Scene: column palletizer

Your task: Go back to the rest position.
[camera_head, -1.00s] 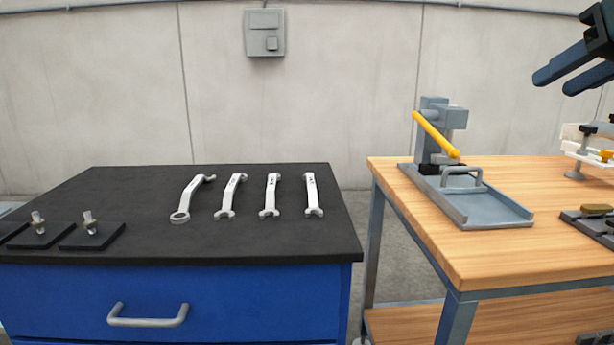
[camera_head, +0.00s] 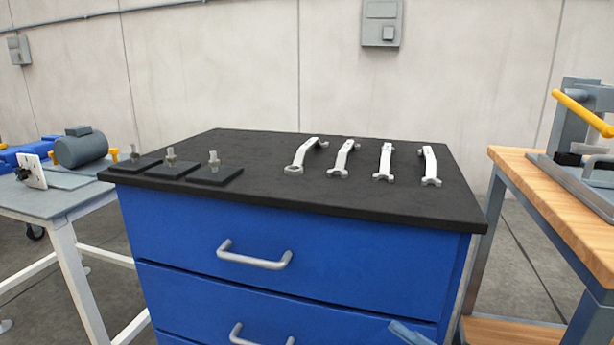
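The task names no object. A small blue-grey piece (camera_head: 410,332) pokes in at the bottom edge, in front of the blue drawer cabinet. It looks like the tip of my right gripper, but most of it is out of frame, and I cannot see whether it is open or holds anything. My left gripper is not in view.
A blue cabinet with a black top (camera_head: 330,206) stands in the middle, bearing several wrenches (camera_head: 384,161) and dark plates with metal studs (camera_head: 213,174). A grey bench (camera_head: 50,200) with a motor (camera_head: 82,149) is left. A wooden bench (camera_head: 560,205) with a yellow-handled press (camera_head: 585,110) is right.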

